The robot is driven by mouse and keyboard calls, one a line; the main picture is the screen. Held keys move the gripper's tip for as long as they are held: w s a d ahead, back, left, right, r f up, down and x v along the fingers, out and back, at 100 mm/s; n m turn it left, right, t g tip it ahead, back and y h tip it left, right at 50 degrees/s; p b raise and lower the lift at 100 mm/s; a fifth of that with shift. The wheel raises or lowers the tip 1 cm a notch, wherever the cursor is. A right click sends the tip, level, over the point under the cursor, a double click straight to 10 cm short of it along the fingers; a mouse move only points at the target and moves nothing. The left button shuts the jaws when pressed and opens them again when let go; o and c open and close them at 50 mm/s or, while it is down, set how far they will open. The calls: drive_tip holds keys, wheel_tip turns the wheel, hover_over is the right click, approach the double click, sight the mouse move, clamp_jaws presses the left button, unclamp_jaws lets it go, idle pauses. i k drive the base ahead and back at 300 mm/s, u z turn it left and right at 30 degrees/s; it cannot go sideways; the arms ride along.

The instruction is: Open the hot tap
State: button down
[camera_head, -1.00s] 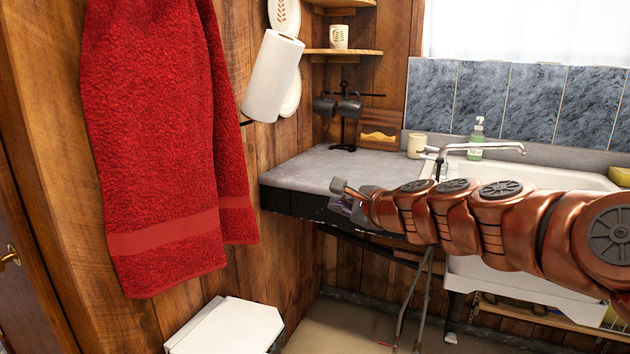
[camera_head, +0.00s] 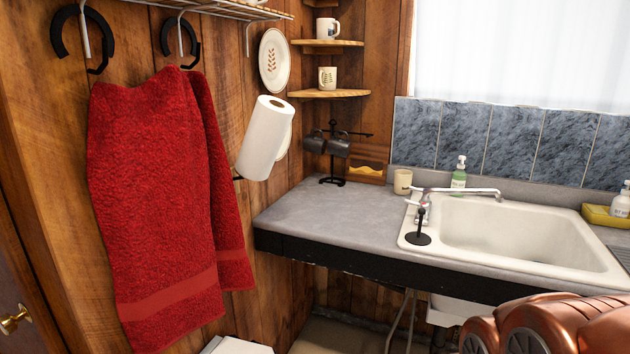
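The chrome tap (camera_head: 455,191) stands at the back left of the white sink (camera_head: 530,235), its long spout reaching right over the basin. A small chrome part, perhaps a handle, shows at its left end. I cannot tell which handle is hot. A black upright piece with a round base (camera_head: 419,238) stands on the sink's left rim, in front of the tap. My gripper is out of view; only copper-coloured links of my arm show at the bottom right, in front of and below the sink.
The grey counter (camera_head: 325,215) left of the sink is mostly clear. It holds a black mug rack (camera_head: 333,150) and a cream cup (camera_head: 403,181). A red towel (camera_head: 160,190) and paper roll (camera_head: 265,137) hang at left.

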sight(423, 206)
drive_tip(key=z, duration=0.05)
drive_tip(key=k, duration=0.65)
drive_tip(key=z, duration=0.55)
drive_tip(key=i, duration=1.3)
drive_tip(key=u, duration=0.75)
drive_tip(key=i, duration=0.4)
drive_tip(key=u, duration=0.4)
